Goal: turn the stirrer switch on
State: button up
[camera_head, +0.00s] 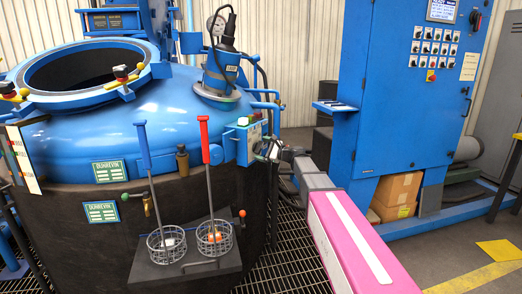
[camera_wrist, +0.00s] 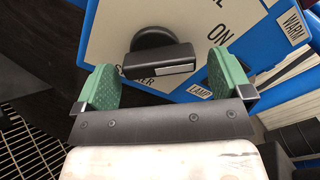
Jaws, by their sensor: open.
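The stirrer switch (camera_wrist: 158,58) is a black rotary knob with a bar handle and a pale mark at the bar's right end. It sits on a light panel (camera_wrist: 105,30) with a blue edge. Its label below is partly hidden; "ON" is printed to its right. The bar lies roughly across the picture. My gripper (camera_wrist: 164,76) is open, with one green-padded finger on each side of the knob, and the bar lies between them. I cannot tell whether either finger touches it.
Labels for lamp (camera_wrist: 200,91) and warm (camera_wrist: 292,27) mark other parts of the panel. A tall blue cabinet (camera_head: 400,110) stands right. Grating floor lies between.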

jog(key=v, duration=0.9)
jog(key=shift+s+d, duration=0.2)
jog(key=shift+d, duration=0.1)
jog(key=shift+f, duration=0.1)
jog(key=s+d+f+n+g+h, duration=0.35)
jog(key=s+f+n+h, duration=0.2)
jog(key=s+f, duration=0.65)
jog(key=s+d+f+n+g+h, duration=0.35)
jog(key=s+f+n+h, duration=0.2)
jog(key=s+f, duration=0.65)
jog(key=s+d+f+n+g+h, duration=0.1)
jog(key=s+d+f+n+h, duration=0.2)
jog(key=s+d+f+h, duration=0.1)
jog(key=s+d+f, duration=0.1)
jog(key=d+f, duration=0.1)
jog(key=shift+s+d+n+h, duration=0.35)
jog(key=shift+d+n+h, duration=0.05)
jog(key=shift+c, duration=0.3)
